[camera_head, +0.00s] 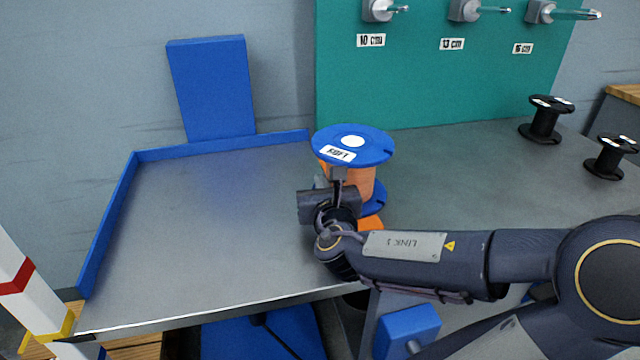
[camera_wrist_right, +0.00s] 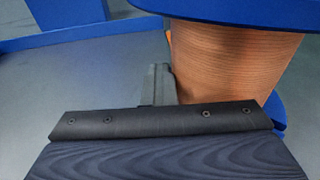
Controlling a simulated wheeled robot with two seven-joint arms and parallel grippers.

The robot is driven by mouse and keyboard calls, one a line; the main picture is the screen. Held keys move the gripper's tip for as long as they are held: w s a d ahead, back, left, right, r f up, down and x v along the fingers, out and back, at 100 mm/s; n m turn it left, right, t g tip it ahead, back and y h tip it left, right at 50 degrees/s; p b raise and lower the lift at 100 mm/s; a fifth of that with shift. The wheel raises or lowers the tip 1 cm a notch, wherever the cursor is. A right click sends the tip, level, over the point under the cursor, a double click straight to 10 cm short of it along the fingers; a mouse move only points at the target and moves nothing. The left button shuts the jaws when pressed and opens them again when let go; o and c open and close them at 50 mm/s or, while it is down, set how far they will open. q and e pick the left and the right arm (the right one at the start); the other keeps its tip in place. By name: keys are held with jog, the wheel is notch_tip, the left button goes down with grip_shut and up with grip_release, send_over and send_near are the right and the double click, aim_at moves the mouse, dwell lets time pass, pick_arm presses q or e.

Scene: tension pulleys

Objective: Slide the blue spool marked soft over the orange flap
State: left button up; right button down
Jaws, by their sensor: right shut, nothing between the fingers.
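The blue spool (camera_head: 352,145) with a label reading SOFT stands upright near the middle of the table, its blue flanges around a copper-orange wound core. Its core fills the upper right of the right wrist view (camera_wrist_right: 235,60). A bit of orange (camera_head: 370,223), perhaps the orange flap, shows just below the lower flange; my arm hides the rest. My right gripper (camera_head: 338,178) is shut and empty, close against the near left side of the core, under the top flange. Its fingers show in the wrist view (camera_wrist_right: 160,84); whether they touch the core is unclear. My left gripper is out of view.
A blue-edged metal tabletop (camera_head: 200,230) lies clear to the left. A green board (camera_head: 440,70) with several pegs marked in cm stands behind. Two black spools (camera_head: 546,120) (camera_head: 610,157) stand at right. A striped post (camera_head: 25,280) is at left.

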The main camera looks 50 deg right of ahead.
aim_at(371, 185)
jog(key=shift+s+d+b, duration=0.6)
jog(key=shift+s+d, duration=0.75)
jog(key=shift+d, duration=0.2)
jog(key=shift+s+d+b, duration=0.6)
jog(key=shift+s+d, duration=0.7)
jog(key=shift+d, duration=0.25)
jog(key=shift+s+d+f+b, duration=0.1)
jog(key=shift+s+d+b, duration=0.3)
jog(key=shift+d, duration=0.15)
jog(key=shift+s+d+b, duration=0.6)
jog(key=shift+s+d, duration=0.45)
jog(key=shift+d, duration=0.3)
jog(key=shift+s+d+b, duration=0.6)
jog(key=shift+s+d, duration=0.45)
jog(key=shift+d, duration=0.25)
jog(key=shift+s+d+b, duration=0.35)
jog(key=shift+d, duration=0.25)
jog(key=shift+w+a, duration=0.7)
jog(key=shift+a, duration=0.3)
jog(key=shift+w+a, duration=0.65)
jog(key=shift+a, duration=0.35)
jog(key=shift+s, duration=0.1)
